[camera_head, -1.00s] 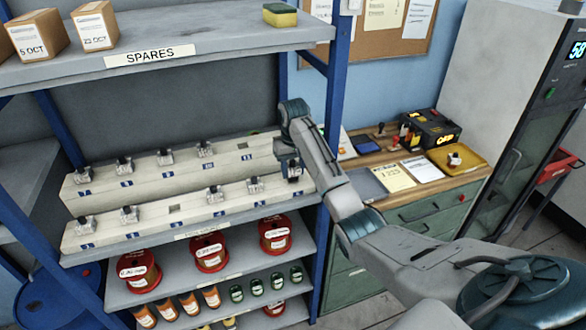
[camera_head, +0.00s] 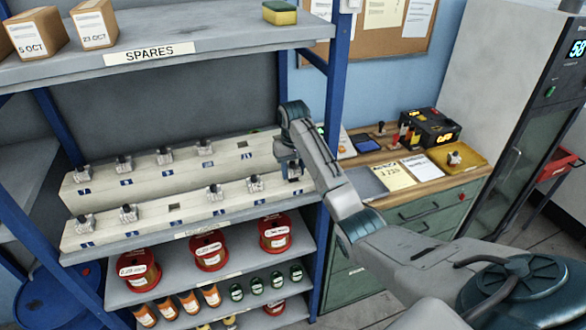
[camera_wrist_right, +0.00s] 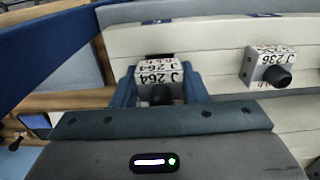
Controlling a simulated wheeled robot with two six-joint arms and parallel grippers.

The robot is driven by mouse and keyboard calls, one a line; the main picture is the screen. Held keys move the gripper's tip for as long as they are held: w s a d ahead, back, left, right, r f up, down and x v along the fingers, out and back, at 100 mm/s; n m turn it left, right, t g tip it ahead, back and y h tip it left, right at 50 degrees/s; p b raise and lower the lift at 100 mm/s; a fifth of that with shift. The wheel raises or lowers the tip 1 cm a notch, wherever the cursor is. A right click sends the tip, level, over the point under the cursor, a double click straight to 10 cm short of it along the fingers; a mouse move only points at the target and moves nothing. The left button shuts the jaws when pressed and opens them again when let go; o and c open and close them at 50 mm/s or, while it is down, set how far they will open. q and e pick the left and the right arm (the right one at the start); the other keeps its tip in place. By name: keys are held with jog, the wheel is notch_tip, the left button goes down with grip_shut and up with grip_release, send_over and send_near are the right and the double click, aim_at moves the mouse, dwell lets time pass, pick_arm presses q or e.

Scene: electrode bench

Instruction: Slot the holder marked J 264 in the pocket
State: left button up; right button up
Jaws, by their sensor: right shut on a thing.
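The holder marked J 264 (camera_wrist_right: 157,80) is a pale block with a dark round knob. It sits between the two blue fingers of my right gripper (camera_wrist_right: 160,92), which is shut on it. In the head view my right gripper (camera_head: 289,166) is at the right end of the front rack step (camera_head: 140,233), and the arm partly hides that end. A dark slot shows just beyond the holder in the wrist view; I cannot tell whether the holder is seated. An empty pocket (camera_head: 174,209) shows in the front step and another dark pocket (camera_head: 243,144) in the back step. My left gripper is out of view.
A holder marked J 236 (camera_wrist_right: 268,68) stands close on the right in the wrist view. Several other holders stand along both steps. A blue shelf post (camera_head: 338,90) is close to my right arm.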

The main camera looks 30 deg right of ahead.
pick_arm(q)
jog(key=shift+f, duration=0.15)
pick_arm(e)
jog(key=shift+f, duration=0.65)
jog(key=o, duration=0.9)
